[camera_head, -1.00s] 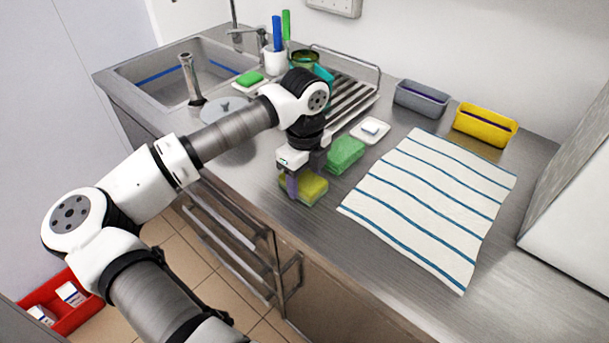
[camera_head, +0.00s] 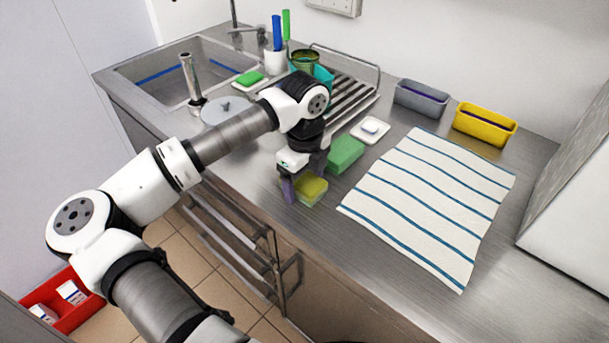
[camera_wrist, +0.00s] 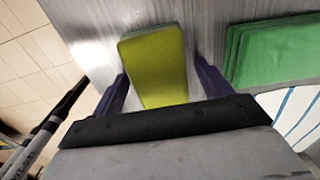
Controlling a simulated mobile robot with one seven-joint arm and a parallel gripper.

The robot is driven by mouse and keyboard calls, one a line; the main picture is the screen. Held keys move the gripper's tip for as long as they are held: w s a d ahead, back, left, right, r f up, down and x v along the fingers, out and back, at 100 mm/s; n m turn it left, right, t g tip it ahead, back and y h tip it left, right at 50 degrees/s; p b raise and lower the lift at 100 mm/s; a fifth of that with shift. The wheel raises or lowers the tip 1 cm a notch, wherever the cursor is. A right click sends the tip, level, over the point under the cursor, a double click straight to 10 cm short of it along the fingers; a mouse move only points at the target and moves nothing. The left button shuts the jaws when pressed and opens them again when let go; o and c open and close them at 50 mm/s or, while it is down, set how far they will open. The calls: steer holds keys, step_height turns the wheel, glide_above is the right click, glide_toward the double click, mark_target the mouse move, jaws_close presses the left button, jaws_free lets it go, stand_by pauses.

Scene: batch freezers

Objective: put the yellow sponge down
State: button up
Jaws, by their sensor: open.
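The yellow sponge (camera_head: 312,190) rests on the steel counter near its front edge, with a greenish lower layer showing. In the wrist view the yellow sponge (camera_wrist: 156,66) lies between my two purple fingers, with gaps visible beside it. My gripper (camera_head: 305,184) is open and points down around the sponge; it also shows in the wrist view (camera_wrist: 160,88). Part of the sponge is hidden by my gripper in both views.
A green sponge or cloth stack (camera_head: 345,154) lies just behind the yellow sponge. A striped towel (camera_head: 430,205) covers the counter to the right. A white dish (camera_head: 369,131), grey bin (camera_head: 421,99) and yellow bin (camera_head: 485,125) stand farther back. The counter's front edge is close.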

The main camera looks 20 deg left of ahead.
mark_target(305, 177)
step_height(305, 177, up, 14)
steer(key=b, duration=0.4)
steer(key=shift+w, duration=0.3)
